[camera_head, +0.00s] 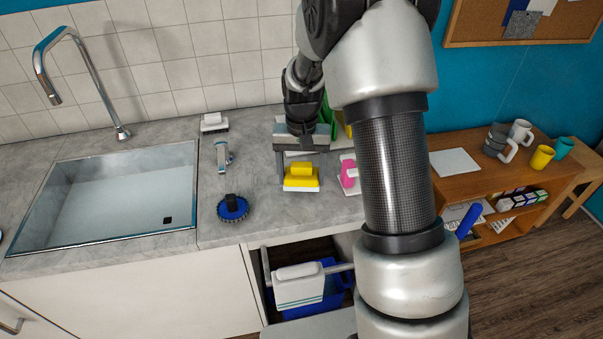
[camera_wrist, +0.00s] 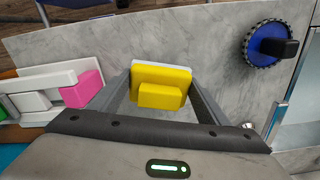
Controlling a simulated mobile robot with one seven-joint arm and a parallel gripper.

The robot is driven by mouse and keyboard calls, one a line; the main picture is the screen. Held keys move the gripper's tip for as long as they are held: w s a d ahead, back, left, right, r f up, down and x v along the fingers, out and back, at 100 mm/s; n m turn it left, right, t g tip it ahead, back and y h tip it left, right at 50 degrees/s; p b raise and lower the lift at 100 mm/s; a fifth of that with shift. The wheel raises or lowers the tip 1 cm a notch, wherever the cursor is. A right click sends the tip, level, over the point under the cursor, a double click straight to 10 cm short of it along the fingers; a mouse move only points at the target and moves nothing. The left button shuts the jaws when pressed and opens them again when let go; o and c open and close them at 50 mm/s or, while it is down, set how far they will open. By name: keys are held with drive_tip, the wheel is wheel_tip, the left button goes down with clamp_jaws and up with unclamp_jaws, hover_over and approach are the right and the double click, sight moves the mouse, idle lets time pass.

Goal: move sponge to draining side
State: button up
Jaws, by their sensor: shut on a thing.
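A yellow sponge (camera_head: 301,184) with a raised yellow block on top and a white edge is over the grey counter (camera_head: 267,208), right of the sink. In the wrist view the sponge (camera_wrist: 160,84) sits between the two fingers of my gripper (camera_wrist: 161,78). My gripper (camera_head: 302,168) points down from above and is shut on the sponge. I cannot tell whether the sponge touches the counter. No draining side is clearly marked.
A white-and-pink item (camera_head: 349,175) is close right of the sponge. A white brush (camera_head: 214,122) lies at the back. The tall faucet (camera_head: 85,75) rises behind the sink.

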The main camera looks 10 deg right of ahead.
drive_tip(key=shift+f, duration=0.25)
idle(0.3)
drive_tip(key=shift+f+b, duration=0.4)
drive_tip(key=shift+f, duration=0.15)
drive_tip(key=shift+f, duration=0.1)
drive_tip(key=shift+f+b, duration=0.45)
drive_tip(key=shift+f, duration=0.1)
drive_tip(key=shift+f, duration=0.15)
idle(0.3)
drive_tip(key=o, duration=1.4)
drive_tip(key=shift+c, duration=0.2)
